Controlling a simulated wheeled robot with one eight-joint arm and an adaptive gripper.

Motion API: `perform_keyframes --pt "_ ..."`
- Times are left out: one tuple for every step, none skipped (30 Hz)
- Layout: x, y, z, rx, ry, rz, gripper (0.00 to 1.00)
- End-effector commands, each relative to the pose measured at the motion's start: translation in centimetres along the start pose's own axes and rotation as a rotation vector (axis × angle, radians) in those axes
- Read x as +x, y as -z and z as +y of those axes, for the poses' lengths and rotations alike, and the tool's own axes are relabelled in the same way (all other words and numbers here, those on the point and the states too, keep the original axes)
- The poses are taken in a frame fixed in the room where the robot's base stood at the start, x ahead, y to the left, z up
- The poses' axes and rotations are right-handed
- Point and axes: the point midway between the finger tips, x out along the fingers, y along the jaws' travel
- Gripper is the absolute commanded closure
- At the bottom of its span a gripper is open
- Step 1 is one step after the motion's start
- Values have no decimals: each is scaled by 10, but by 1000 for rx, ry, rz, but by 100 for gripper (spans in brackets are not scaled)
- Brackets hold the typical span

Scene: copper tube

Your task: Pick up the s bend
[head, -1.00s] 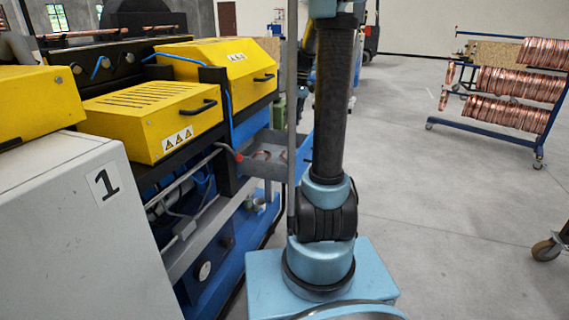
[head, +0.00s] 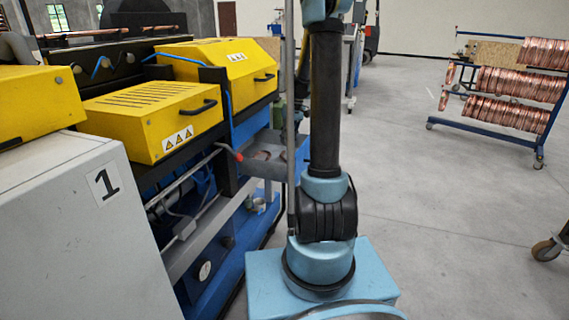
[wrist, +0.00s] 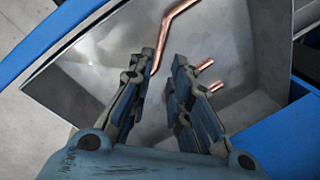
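A bent copper tube (wrist: 174,25), which looks like the s bend, lies in a grey metal tray (wrist: 262,60) at the top middle of the wrist view. Its lower end runs down beside my left fingertip. My gripper (wrist: 165,62) is open over the tray, with nothing visible between its fingers. A second copper piece (wrist: 205,66) shows two short ends to the right of my right finger; the rest of it is hidden behind that finger. In the head view the tray (head: 268,143) is at the machine's side, with small copper shapes in it; my arm hides the gripper.
The machine with yellow covers (head: 150,115) and a grey cabinet marked 1 (head: 75,220) stand on the left. A blue rack (head: 500,90) of copper coils stands at the right. The floor between is clear.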

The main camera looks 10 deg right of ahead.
Motion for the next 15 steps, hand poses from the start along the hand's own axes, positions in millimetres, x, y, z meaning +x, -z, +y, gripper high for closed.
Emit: perform_keyframes --pt "8 0 0 -1 0 0 82" --pt "11 0 0 -1 0 0 82" --pt "16 0 0 -1 0 0 82" --pt "18 0 0 0 0 0 82" --pt "21 0 0 0 0 0 82" --pt "23 0 0 0 0 0 82" --pt "24 0 0 0 0 0 82" --pt "25 0 0 0 0 0 82" --pt "26 0 0 0 0 0 82" --pt "28 0 0 0 0 0 82" --pt "30 0 0 0 0 0 82" --pt "33 -1 0 0 0 0 82" --pt "36 -2 0 0 0 0 82" --pt "39 -2 0 0 0 0 82" --pt "44 -4 1 0 0 0 82"
